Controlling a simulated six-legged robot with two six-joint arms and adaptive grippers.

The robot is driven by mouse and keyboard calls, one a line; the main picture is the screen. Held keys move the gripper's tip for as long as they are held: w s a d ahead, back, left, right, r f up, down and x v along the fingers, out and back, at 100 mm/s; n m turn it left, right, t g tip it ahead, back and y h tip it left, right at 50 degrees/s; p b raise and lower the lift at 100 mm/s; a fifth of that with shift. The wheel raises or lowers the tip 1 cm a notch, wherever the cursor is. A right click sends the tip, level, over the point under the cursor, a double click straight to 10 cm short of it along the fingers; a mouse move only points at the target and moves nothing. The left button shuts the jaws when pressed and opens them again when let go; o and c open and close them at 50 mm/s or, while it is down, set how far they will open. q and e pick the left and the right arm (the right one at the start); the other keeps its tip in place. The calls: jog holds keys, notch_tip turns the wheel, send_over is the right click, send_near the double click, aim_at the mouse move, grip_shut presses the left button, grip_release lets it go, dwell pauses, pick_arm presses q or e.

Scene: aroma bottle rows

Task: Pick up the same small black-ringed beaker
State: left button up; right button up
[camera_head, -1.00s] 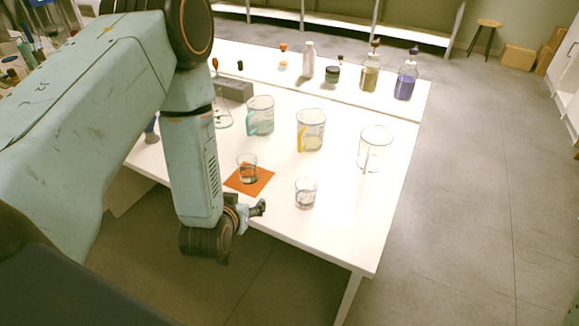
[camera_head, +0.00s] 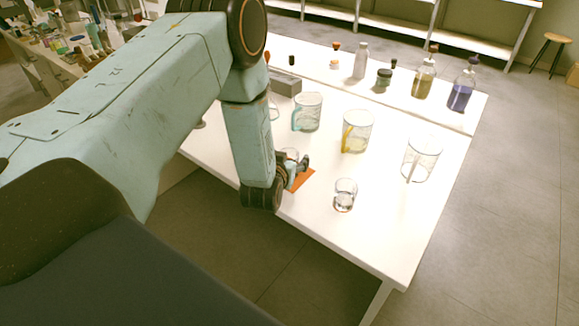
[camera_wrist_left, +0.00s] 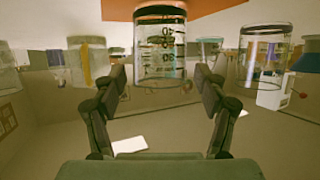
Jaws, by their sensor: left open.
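The small black-ringed beaker (camera_wrist_left: 160,45) is clear, with dark markings and a black band at one end. In the left wrist view it shows at the top middle, beyond and between my fingertips, by the orange mat (camera_wrist_left: 215,8). In the head view my wrist mostly hides this beaker (camera_head: 291,153), which stands on the orange mat (camera_head: 303,181). My left gripper (camera_head: 304,163) is at the mat, close to the beaker; in the wrist view this gripper (camera_wrist_left: 158,76) is open, its fingers apart with nothing clamped. My right gripper is out of view.
Another small clear beaker (camera_head: 345,195) stands right of the mat. Behind are jugs with a teal handle (camera_head: 307,112), a yellow handle (camera_head: 357,132) and a clear one (camera_head: 421,158). Bottles line the back shelf. The white table's (camera_head: 375,245) front right is clear.

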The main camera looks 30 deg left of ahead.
pick_arm(q)
jog(key=shift+a, duration=0.15)
jog(key=c, duration=1.4)
jog(key=shift+r, duration=0.1)
